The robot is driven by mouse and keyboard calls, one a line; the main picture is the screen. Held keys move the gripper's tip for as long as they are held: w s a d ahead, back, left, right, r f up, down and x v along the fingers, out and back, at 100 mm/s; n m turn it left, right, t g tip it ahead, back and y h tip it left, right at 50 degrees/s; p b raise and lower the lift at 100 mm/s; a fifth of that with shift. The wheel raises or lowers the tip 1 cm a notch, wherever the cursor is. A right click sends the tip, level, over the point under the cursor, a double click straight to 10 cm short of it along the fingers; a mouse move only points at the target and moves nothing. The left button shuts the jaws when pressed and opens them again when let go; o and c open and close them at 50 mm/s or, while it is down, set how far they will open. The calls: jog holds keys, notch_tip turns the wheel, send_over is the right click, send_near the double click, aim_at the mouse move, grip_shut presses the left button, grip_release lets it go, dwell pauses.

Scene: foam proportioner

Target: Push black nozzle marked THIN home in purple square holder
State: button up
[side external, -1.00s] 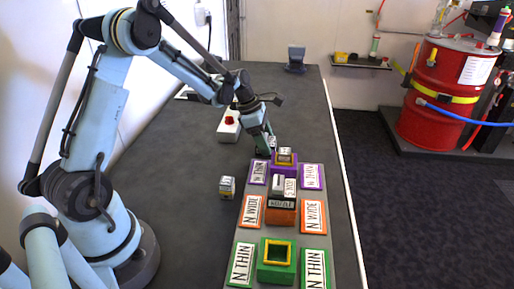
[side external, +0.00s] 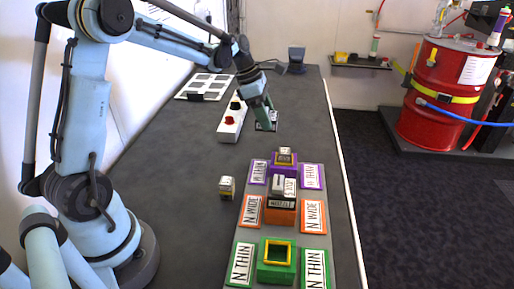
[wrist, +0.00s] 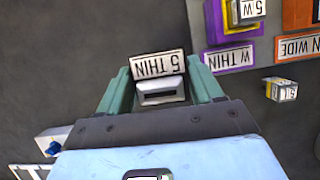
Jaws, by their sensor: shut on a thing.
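My gripper (wrist: 163,90) is shut on a nozzle (wrist: 159,66) with a white, dark-edged label that reads "5 THIN" and a grey slotted face below it. In the side external view my gripper (side external: 264,118) is up beyond the far end of the row of holders, and the nozzle shows small and dark between the fingers. The purple square holder (side external: 284,171) stands below and nearer the camera, apart from the nozzle. A yellow square ring and a light labelled block sit on top of it. In the wrist view the purple holder (wrist: 213,22) is at the upper right.
An orange holder (side external: 282,217) with labelled blocks and a green holder (side external: 276,273) with a yellow ring stand nearer, flanked by label plates. A small labelled block (side external: 227,188) stands left of the row. A white box with a red button (side external: 230,121) is left of my gripper.

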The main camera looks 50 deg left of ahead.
jog(key=d+r, duration=0.3)
jog(key=shift+s+d, duration=0.2)
jog(key=shift+s, duration=0.15)
notch_tip(320, 180, up, 3)
send_over(287, 151)
jog(key=shift+s+a+r, duration=0.2)
jog(key=shift+s+a, duration=0.05)
jog(key=shift+s, duration=0.05)
jog(key=shift+f, duration=3.85)
jog(key=shift+f, duration=0.3)
jog(key=o, duration=1.2)
jog(key=shift+c, duration=0.2)
jog(key=shift+o, duration=0.5)
jog(key=shift+r, duration=0.15)
jog(key=shift+r, duration=2.9)
